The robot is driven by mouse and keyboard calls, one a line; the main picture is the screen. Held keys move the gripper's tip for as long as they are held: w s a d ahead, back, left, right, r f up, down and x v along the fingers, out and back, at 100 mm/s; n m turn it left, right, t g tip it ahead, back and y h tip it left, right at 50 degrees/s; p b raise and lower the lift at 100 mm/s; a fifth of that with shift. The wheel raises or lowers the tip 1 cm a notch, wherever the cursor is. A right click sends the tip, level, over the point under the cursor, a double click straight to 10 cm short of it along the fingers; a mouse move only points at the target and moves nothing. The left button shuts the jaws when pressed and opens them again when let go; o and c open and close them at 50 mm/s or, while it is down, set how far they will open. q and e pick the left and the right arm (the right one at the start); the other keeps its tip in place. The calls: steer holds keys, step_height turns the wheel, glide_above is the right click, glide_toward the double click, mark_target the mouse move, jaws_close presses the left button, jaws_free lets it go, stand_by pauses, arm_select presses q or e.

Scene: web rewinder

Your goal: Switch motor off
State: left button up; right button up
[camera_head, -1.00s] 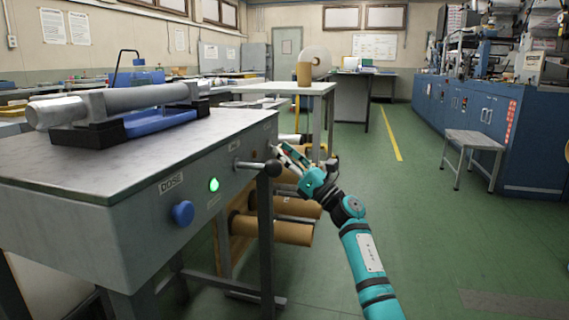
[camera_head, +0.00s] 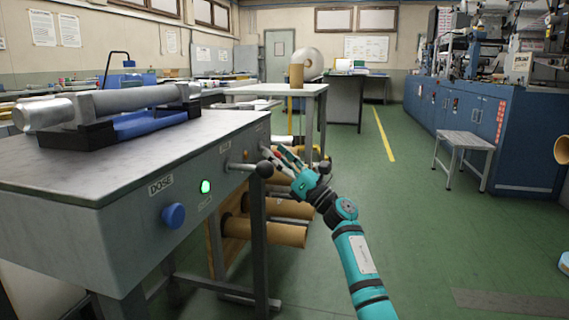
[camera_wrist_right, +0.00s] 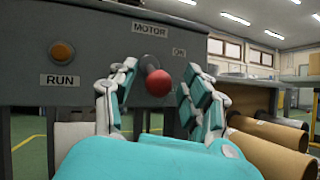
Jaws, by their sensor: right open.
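The motor switch is a short lever with a red ball knob (camera_wrist_right: 159,83) on the grey panel, under the MOTOR label (camera_wrist_right: 150,30) in the right wrist view. An ON label (camera_wrist_right: 178,52) sits to the upper right of the knob. My right gripper (camera_wrist_right: 160,98) is open, with one finger on each side of the knob; I cannot tell whether either finger touches it. In the head view my right gripper (camera_head: 281,158) is at the right end of the control panel (camera_head: 130,215). My left gripper is not in view.
A dark ball-ended lever (camera_head: 264,170) sticks out of the panel near my right gripper. A green lit button (camera_head: 206,186), a blue knob (camera_head: 173,215) and an amber RUN button (camera_wrist_right: 62,52) are on the panel. Brown rolls (camera_head: 278,232) lie below.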

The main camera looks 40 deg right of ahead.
steer(key=v, duration=1.2)
